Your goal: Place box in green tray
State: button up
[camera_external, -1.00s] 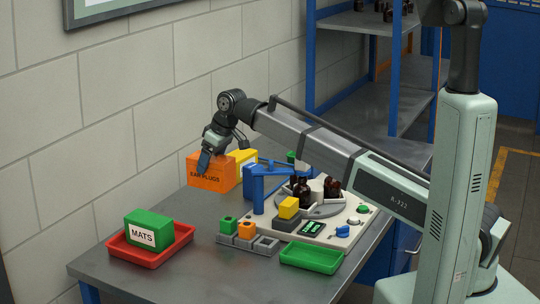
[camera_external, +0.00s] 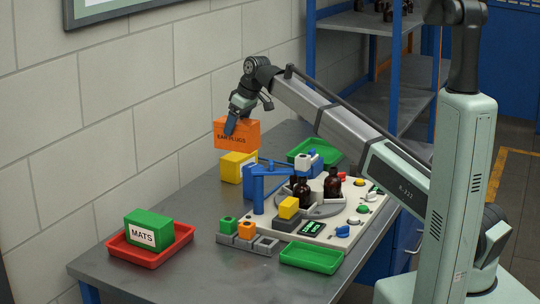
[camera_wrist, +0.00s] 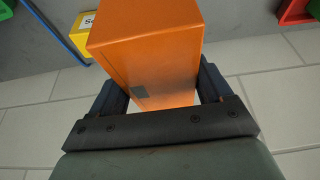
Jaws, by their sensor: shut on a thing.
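My gripper (camera_external: 231,124) is shut on an orange box labelled EAR PLUGS (camera_external: 246,136). It holds the box in the air above the back of the table, near the wall. In the wrist view the orange box (camera_wrist: 150,45) sits between both fingers of my gripper (camera_wrist: 162,88). One green tray (camera_external: 312,258) lies at the table's front right edge and looks empty. Another green tray (camera_external: 300,154) lies at the back, beyond the blue stand; it is partly hidden. Both are to the right of the held box in the external view.
A yellow box (camera_external: 236,167) stands below the held box. A blue stand (camera_external: 258,190) and a base board (camera_external: 345,235) with a turntable and amber bottles (camera_external: 332,187) fill the right side. A red tray (camera_external: 118,247) holds a green MATS box (camera_external: 149,229) at front left.

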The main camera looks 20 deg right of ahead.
jog(key=w+d, duration=0.7)
jog(key=d, duration=0.5)
jog(key=w+d, duration=0.7)
jog(key=d, duration=0.5)
jog(key=w+d, duration=0.6)
jog(key=d, duration=0.6)
jog(key=shift+w+d+f, duration=0.1)
jog(key=shift+d+f, duration=0.05)
jog(key=shift+f, duration=3.65)
jog(key=shift+w+d+f, duration=0.1)
jog(key=shift+d+f, duration=0.05)
jog(key=shift+f, duration=3.6)
jog(key=shift+f, duration=0.2)
jog(key=o, duration=1)
jog(key=shift+o, duration=0.2)
jog(key=shift+r, duration=0.15)
jog(key=v, duration=1.2)
